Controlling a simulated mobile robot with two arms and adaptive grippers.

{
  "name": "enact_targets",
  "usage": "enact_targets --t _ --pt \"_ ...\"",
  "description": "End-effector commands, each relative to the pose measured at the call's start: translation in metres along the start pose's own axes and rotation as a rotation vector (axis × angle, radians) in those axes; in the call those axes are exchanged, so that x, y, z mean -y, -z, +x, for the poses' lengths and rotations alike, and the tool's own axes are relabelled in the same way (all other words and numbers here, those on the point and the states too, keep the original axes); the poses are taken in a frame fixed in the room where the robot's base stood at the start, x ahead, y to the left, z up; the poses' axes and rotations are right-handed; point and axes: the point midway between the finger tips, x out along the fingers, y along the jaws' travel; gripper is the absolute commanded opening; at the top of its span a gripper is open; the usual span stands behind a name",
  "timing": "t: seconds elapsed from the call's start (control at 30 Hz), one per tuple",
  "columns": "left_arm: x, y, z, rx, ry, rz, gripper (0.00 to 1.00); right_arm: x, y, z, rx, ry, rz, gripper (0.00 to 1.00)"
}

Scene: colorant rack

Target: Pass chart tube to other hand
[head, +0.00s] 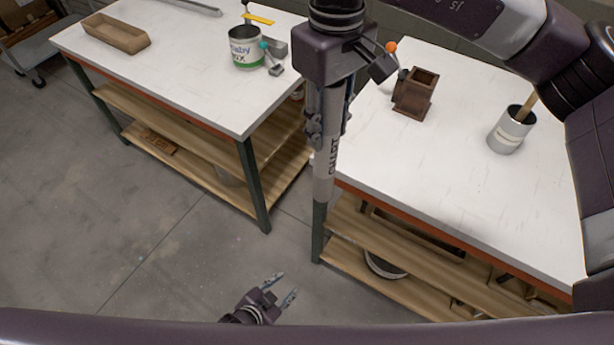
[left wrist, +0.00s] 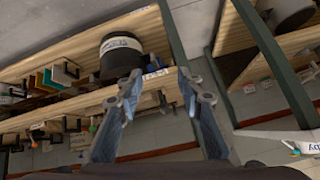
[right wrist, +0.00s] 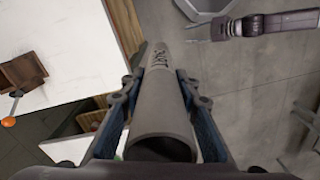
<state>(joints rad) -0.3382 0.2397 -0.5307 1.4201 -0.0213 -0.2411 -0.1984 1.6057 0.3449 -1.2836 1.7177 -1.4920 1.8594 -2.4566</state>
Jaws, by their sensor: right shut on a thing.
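The chart tube (head: 324,160) is a grey cylinder with CHART lettering, hanging roughly upright in the head view. My right gripper (head: 327,120) is shut around its upper part. In the right wrist view the tube (right wrist: 160,105) runs away from me between the two fingers, its near open end facing the camera. My left gripper (head: 282,290) is low in the head view, below and left of the tube, over the floor and apart from it. Its fingers are spread and empty in the left wrist view (left wrist: 158,85). The left gripper also shows at the top right of the right wrist view (right wrist: 205,30).
A white-topped workbench (head: 450,160) on the right bears a brown wooden box (head: 414,95) and a grey can (head: 508,132). Another bench (head: 180,70) on the left bears a wooden tray (head: 116,34) and a labelled tin (head: 244,48). The floor between is clear.

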Motion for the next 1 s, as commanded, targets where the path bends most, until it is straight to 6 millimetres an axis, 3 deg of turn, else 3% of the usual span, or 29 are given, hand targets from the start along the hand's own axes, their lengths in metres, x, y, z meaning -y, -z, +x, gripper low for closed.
enact_targets --t 0.03,0.1,0.27,0.43,0.5,0.6,0.73,0.9,1.0 --pt "-0.004 0.031 -0.007 -0.057 -0.009 0.034 0.34 0.0 0.0 0.0 0.0 0.0 0.0 0.0" --pt "-0.012 0.07 -0.019 -0.132 -0.022 0.079 0.34 0.0 0.0 0.0 0.0 0.0 0.0 0.0" --pt "-0.034 0.155 -0.058 -0.3 -0.051 0.165 0.34 0.0 0.0 0.0 0.0 0.0 0.0 0.0" --pt "-0.059 0.235 -0.115 -0.478 -0.081 0.237 0.34 0.0 0.0 0.0 0.0 0.0 0.0 0.0" --pt "-0.059 0.267 -0.142 -0.546 -0.078 0.226 0.34 0.0 0.0 0.0 0.0 0.0 0.0 0.0" --pt "-0.031 0.305 -0.176 -0.62 -0.041 0.113 0.34 0.0 0.0 0.0 0.0 0.0 0.0 0.0" --pt "0.008 0.341 -0.219 -0.699 0.002 -0.034 0.34 0.0 0.0 0.0 0.0 0.0 0.0 0.0" --pt "0.049 0.365 -0.259 -0.771 0.047 -0.167 0.34 0.0 0.0 0.0 0.0 0.0 0.0 0.0" --pt "0.064 0.37 -0.27 -0.792 0.064 -0.212 0.34 0.0 0.0 0.0 0.0 0.0 0.0 0.0"
